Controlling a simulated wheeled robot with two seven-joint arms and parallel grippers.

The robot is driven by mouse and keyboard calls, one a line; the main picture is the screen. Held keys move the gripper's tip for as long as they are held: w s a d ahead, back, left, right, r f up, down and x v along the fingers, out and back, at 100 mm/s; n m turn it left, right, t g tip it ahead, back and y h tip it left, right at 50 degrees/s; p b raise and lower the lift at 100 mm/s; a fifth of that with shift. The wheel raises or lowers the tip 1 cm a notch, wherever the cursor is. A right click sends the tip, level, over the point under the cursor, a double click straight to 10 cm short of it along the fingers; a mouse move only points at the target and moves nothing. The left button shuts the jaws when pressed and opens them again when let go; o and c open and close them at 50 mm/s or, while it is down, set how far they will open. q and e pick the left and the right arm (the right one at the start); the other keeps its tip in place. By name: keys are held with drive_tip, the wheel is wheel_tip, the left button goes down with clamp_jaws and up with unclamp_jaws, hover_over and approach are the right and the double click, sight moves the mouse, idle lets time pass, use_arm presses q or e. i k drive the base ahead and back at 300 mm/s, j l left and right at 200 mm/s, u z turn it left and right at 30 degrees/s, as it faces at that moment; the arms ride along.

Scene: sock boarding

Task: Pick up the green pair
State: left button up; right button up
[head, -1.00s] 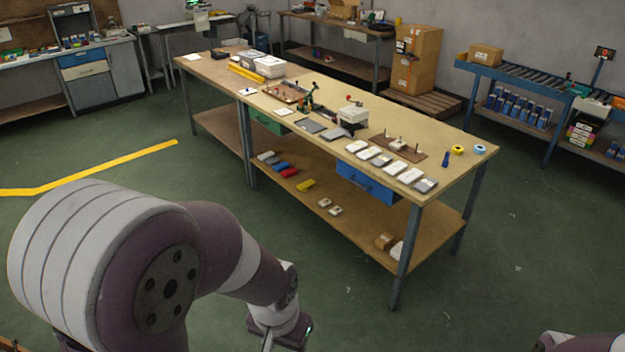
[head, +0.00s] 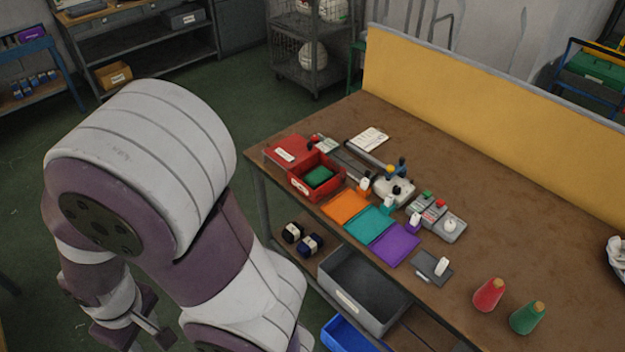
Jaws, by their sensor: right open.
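A folded dark green bundle (head: 319,177), which looks like the green pair, lies in a small open red bin (head: 316,190) at the table's near left corner. I cannot make out separate socks in it. My right gripper (head: 150,328) is at the lower left, over the floor and well away from the bin. It is open, and I see nothing between its fingers. My left gripper is not in view.
Orange (head: 346,207), teal (head: 369,225) and purple (head: 394,244) mats lie beside the bin on the brown table (head: 500,240). Red (head: 489,295) and green (head: 527,317) cones stand at right. A grey bin (head: 362,290) sits below the front edge. A yellow panel (head: 490,95) closes the back.

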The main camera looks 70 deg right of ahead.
sight(318, 177)
drive_tip(key=z, duration=2.6)
drive_tip(key=i+j+u, duration=0.35)
drive_tip(key=u, duration=0.15)
drive_tip(key=i+j+u, duration=0.3)
drive_tip(key=i, duration=0.4)
drive_tip(key=i+j+u, duration=0.2)
drive_tip(key=i, duration=0.2)
drive_tip(key=i+l+z, duration=0.15)
drive_tip(key=z, duration=0.3)
drive_tip(key=i+l+z, duration=0.1)
drive_tip(key=z, duration=0.4)
drive_tip(key=i+z, duration=0.3)
drive_tip(key=z, duration=0.15)
drive_tip(key=i+z, duration=0.2)
drive_tip(key=z, duration=0.25)
